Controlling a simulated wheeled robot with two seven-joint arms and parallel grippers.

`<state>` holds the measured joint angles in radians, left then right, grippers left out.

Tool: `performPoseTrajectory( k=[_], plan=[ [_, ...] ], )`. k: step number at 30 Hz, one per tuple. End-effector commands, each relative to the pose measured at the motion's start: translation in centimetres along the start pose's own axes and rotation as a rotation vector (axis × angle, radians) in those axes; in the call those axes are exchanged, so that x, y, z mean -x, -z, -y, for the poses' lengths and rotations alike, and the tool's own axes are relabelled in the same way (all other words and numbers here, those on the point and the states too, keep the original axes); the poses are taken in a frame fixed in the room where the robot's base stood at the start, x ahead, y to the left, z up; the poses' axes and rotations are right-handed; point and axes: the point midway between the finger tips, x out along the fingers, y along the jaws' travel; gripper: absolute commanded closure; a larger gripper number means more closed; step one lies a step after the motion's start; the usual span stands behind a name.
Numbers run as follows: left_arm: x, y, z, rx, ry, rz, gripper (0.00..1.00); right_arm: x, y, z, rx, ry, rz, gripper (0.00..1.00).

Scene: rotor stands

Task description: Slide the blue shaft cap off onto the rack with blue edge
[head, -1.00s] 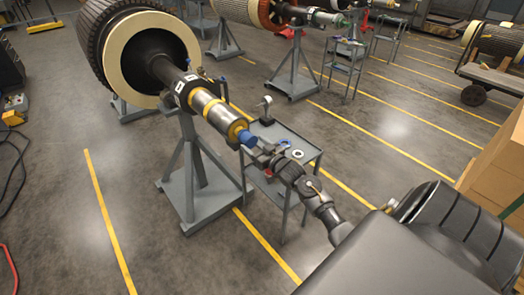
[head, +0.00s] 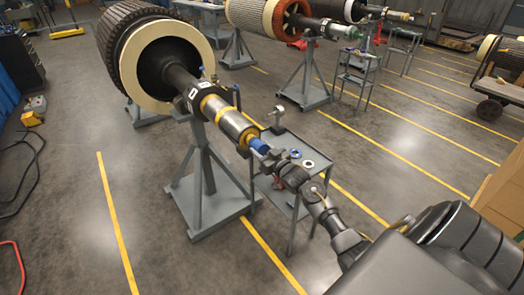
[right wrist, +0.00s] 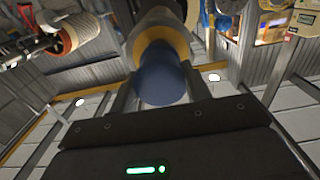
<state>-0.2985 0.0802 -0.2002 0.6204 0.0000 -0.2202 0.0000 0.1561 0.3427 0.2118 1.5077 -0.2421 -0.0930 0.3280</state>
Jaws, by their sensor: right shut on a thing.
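The blue shaft cap (head: 259,146) is at the near end of the rotor shaft (head: 225,117), just past a yellow ring. My right gripper (head: 268,154) is shut on the cap. In the right wrist view the cap (right wrist: 162,80) sits between the two fingers (right wrist: 160,95), in line with the shaft and its yellow band. I cannot tell whether a gap has opened between cap and shaft. The grey rack (head: 292,150) stands just beyond and to the right of the gripper. A blue ring and a white ring lie on its top. A blue edge on it is not clear. My left gripper is out of view.
The rotor (head: 150,55) rests on a grey stand (head: 207,185) left of the rack. Another rack (head: 357,72) and more rotors stand farther back. Cardboard boxes (head: 500,205) are at the right. The floor at front left is mostly clear.

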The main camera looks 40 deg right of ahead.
Motion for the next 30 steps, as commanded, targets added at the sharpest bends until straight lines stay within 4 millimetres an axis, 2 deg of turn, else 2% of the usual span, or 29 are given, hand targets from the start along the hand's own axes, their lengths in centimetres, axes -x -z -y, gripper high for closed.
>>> performPoseTrajectory(
  k=[13,30],
  plan=[
    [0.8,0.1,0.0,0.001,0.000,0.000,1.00,0.3,0.3,0.0,0.000,0.000,0.000,0.69],
    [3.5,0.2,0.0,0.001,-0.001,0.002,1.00,4.5,0.5,0.1,-0.001,0.001,0.000,0.69]
  ],
)
